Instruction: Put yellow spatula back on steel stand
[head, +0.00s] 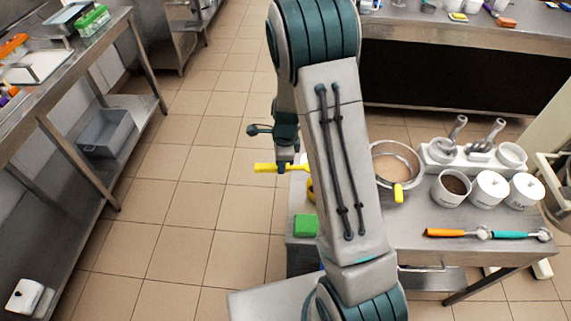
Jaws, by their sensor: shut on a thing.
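My gripper (286,163) is shut on the yellow spatula (264,168), which lies roughly level across the jaws. Its yellow end sticks out to the left over the tiled floor, and a short part shows to the right. My arm hides whatever lies farther right. The low steel stand (405,216), with a flat top, is right of the gripper and partly behind my arm. The gripper is near its left edge. I cannot tell the height of the spatula above the floor.
On the stand are a steel bowl (397,165) with a yellow part at its rim, several white tubs, an orange-handled scoop (447,232), a teal-handled scoop (512,235) and a green block (306,226). A steel bench (75,75) is at left. Floor between is clear.

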